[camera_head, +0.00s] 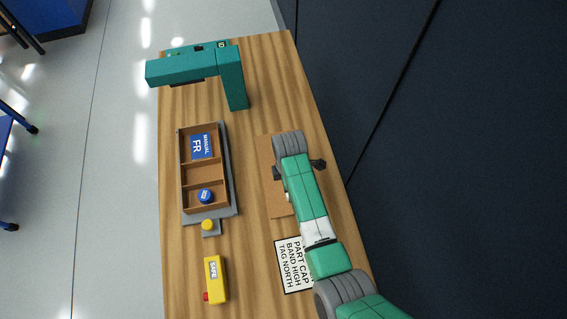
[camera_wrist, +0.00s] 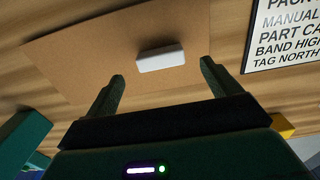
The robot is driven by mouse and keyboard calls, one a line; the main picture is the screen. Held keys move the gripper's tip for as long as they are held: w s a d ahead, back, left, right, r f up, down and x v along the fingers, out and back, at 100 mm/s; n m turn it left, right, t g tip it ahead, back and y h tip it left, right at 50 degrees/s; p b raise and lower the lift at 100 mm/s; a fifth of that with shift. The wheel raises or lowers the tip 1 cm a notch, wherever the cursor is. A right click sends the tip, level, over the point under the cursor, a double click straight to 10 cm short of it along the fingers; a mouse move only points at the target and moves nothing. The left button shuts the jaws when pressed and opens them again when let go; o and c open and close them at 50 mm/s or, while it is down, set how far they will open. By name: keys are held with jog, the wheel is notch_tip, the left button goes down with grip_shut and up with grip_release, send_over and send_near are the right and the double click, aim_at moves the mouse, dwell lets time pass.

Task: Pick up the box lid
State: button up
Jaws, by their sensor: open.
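The box lid is a flat brown cardboard-coloured panel (camera_head: 276,205) lying on the table, partly hidden under my arm in the head view. In the wrist view the lid (camera_wrist: 90,50) carries a white block-shaped handle (camera_wrist: 161,57) near its middle. My gripper (camera_wrist: 162,72) is open and empty, with one finger on each side of the handle in the picture. The fingertips appear short of the handle, and I see no contact. The open box (camera_head: 228,170) is left of the lid, with a blue manual card (camera_head: 202,147) and a blue round cap (camera_head: 206,196) inside.
A teal arch-shaped machine (camera_head: 190,66) stands at the table's far end. A yellow button (camera_head: 207,225) sits below the box, and a yellow SAFE block (camera_head: 216,277) is nearer. A printed sign (camera_head: 293,265) lies beside my arm. A dark wall runs along the right.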

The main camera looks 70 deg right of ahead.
notch_tip(320, 180, down, 4)
jog(key=shift+f, duration=0.1)
jog(key=c, duration=1.1)
jog(key=shift+r, duration=0.75)
notch_tip(320, 180, up, 3)
jog(key=shift+f, duration=0.2)
jog(key=s+a+r+p, duration=0.1)
jog(key=s+a, duration=0.9)
jog(key=a, duration=0.2)
jog(key=shift+s+a, duration=0.2)
